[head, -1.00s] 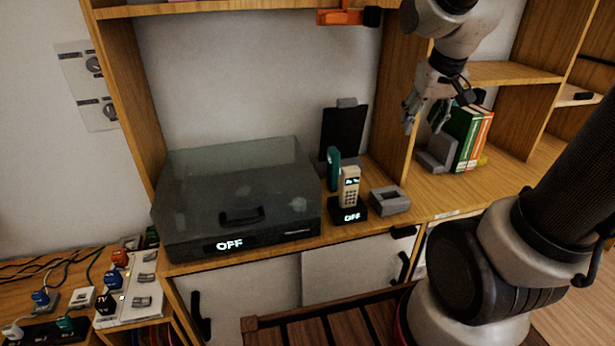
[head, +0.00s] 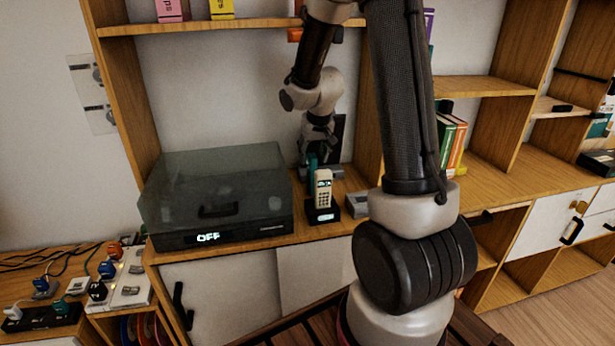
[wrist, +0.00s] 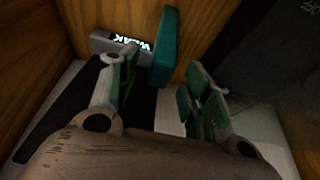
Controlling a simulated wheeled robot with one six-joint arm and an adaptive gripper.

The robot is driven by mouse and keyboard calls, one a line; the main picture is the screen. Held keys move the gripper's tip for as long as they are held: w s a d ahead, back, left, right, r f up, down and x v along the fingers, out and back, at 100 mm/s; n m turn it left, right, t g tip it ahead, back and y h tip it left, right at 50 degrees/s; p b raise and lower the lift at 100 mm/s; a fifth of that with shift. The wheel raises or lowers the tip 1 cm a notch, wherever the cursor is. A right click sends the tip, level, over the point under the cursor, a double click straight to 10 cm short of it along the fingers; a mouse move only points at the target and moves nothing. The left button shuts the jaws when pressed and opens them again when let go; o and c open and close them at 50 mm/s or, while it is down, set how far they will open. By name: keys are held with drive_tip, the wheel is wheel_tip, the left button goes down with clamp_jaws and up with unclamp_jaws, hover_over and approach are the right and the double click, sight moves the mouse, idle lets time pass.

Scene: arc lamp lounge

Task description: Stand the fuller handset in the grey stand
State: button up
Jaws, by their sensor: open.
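A cream handset (head: 323,189) stands upright in a small black base (head: 322,214) with a lit label, on the wooden shelf top. A teal handset (head: 312,164) stands just behind it, partly hidden. My gripper (head: 318,148) is over the teal handset, fingers pointing down. In the wrist view the teal handset (wrist: 166,45) appears between and beyond my open fingertips (wrist: 162,68), apparently not gripped. Beside it is a grey block (wrist: 105,42) with a lit word like "WEAK". The low grey stand (head: 357,204) is right of the black base, partly behind my arm.
A dark-lidded turntable (head: 215,190) labelled OFF fills the shelf to the left. Upright books (head: 452,140) stand beyond the divider at the right. A switch panel with plugs (head: 122,285) is at lower left.

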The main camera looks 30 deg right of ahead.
sight(312, 175)
drive_tip(key=shift+x, duration=2.9)
drive_tip(key=shift+r, duration=0.1)
clamp_jaws()
